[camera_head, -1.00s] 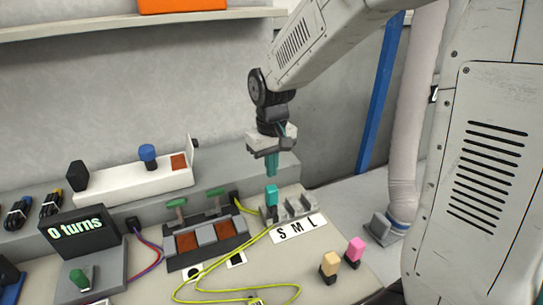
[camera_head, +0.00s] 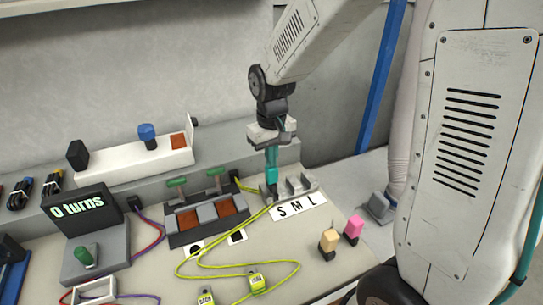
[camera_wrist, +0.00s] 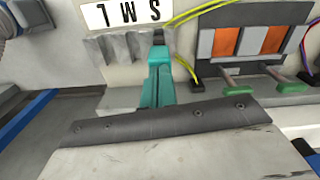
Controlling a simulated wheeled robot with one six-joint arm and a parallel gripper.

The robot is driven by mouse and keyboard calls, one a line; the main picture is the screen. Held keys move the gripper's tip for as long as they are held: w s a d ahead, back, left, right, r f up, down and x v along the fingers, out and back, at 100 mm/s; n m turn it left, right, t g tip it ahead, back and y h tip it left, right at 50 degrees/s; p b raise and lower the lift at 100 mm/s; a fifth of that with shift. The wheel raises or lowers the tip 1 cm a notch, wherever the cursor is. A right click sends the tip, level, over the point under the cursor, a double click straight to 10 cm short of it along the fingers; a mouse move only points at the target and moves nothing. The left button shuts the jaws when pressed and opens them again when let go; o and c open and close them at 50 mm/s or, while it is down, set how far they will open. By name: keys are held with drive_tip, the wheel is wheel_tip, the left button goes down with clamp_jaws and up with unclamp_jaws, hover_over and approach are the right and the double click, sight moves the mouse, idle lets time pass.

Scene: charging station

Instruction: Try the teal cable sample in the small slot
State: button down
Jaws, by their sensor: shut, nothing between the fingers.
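The teal cable sample (camera_head: 273,174) stands upright in the left end of the slot block (camera_head: 307,184), at the place marked S on the S M L label (camera_head: 296,206). Its lower part is hidden by the block. My gripper (camera_head: 272,161) points down directly above the sample, its narrow teal fingers shut with nothing between them. The tips appear to meet the sample's top; I cannot tell whether they touch. In the wrist view the closed fingers (camera_wrist: 151,92) line up with the sample (camera_wrist: 159,56), and the label (camera_wrist: 124,13) shows upside down.
A yellow cable (camera_head: 238,246) loops across the table in front. A peach block (camera_head: 328,241) and a pink block (camera_head: 353,228) stand right of the label. A fixture with green handles (camera_head: 206,220) stands left of the slots. A display reads "0 turns" (camera_head: 78,209).

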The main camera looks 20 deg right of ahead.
drive_tip(key=shift+f, duration=0.2)
drive_tip(key=shift+r, duration=0.1)
wheel_tip(320, 180, up, 10)
drive_tip(key=shift+r, duration=0.15)
idle(0.6)
idle(0.6)
drive_tip(key=s+d+r, duration=0.1)
drive_tip(key=s+r, duration=0.1)
drive_tip(key=s, duration=1)
drive_tip(key=s+d+r+m+t, duration=0.1)
drive_tip(key=s+d+r, duration=0.1)
drive_tip(key=s, duration=1)
drive_tip(key=shift+m, duration=0.3)
